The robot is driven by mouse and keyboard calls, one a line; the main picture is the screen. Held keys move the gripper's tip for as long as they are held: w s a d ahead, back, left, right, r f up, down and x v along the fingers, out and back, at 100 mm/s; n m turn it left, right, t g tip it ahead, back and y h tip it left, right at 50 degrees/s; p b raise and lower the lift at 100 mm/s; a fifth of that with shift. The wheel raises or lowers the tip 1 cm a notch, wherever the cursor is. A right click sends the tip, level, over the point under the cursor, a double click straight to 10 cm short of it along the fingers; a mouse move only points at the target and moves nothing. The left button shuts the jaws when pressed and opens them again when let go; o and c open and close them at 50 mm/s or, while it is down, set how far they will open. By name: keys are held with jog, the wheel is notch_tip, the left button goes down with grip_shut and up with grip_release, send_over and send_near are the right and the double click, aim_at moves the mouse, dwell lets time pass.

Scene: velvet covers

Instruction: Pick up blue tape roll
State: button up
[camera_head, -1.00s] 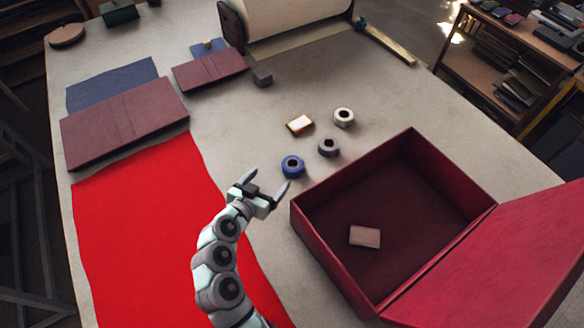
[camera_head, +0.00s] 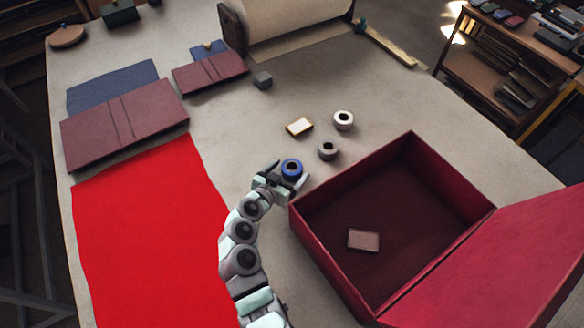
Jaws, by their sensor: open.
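The blue tape roll (camera_head: 291,169) lies on the table, left of the red box and near its back left corner. My gripper (camera_head: 288,172) is at the roll, with its fingers apart. One finger is on the roll's left side and the other at its lower right. Whether the fingers touch the roll I cannot tell.
The open red box (camera_head: 352,164) is close on the right. Red cloth (camera_head: 140,220) covers the left; bare table lies between.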

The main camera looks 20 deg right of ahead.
jog(key=shift+w+d, duration=0.25)
jog(key=shift+w, duration=0.1)
jog(key=shift+f, duration=0.1)
jog(key=shift+c, duration=0.4)
jog(key=c, duration=1.4)
